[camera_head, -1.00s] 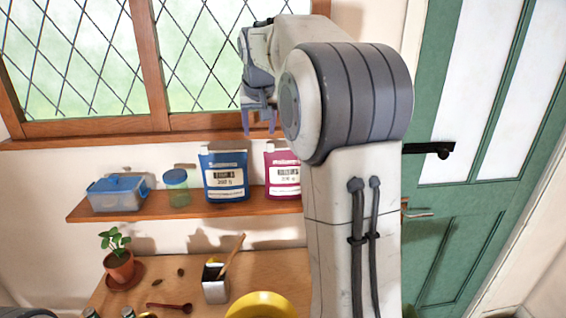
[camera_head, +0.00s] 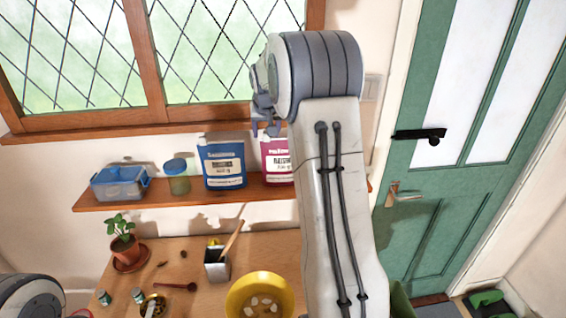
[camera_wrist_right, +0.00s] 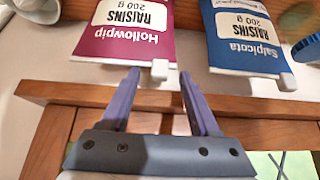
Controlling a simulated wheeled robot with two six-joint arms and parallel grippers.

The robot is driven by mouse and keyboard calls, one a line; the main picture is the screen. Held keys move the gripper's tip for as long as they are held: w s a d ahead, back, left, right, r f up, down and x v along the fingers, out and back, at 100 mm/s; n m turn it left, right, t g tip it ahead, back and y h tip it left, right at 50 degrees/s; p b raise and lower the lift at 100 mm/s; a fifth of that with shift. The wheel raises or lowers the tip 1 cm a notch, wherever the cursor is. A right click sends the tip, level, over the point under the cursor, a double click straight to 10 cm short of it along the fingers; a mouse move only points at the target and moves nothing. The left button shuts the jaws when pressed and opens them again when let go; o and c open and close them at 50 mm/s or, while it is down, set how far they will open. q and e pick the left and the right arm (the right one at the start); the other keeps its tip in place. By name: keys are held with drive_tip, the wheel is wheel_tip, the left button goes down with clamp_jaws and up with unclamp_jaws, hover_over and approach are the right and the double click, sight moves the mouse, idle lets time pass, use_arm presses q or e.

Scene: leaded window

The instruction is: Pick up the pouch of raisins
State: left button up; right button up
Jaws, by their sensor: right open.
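Two raisin pouches stand upright side by side on the wall shelf. The magenta one (camera_head: 277,160) reads "Hollowpip RAISINS 200 g", and my arm hides its right part in the head view. The right wrist view shows both upside down, the magenta pouch (camera_wrist_right: 128,35) and the blue pouch (camera_wrist_right: 245,40), each with a white cap at a top corner. My right gripper (camera_head: 266,128) is open and empty, near the top of the magenta pouch; its fingers (camera_wrist_right: 159,76) point toward the pouches. My left gripper is out of view.
A blue-lidded box (camera_head: 120,184) and a blue-lidded jar (camera_head: 177,178) stand left on the shelf (camera_head: 140,200). The wooden window sill (camera_head: 110,132) runs above and behind. On the table below are a potted plant (camera_head: 123,245), a utensil holder (camera_head: 216,266) and a yellow bowl (camera_head: 236,297).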

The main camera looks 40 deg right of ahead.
drive_tip(key=shift+f, duration=0.15)
clamp_jaws()
drive_tip(key=shift+w, duration=0.1)
idle(1.3)
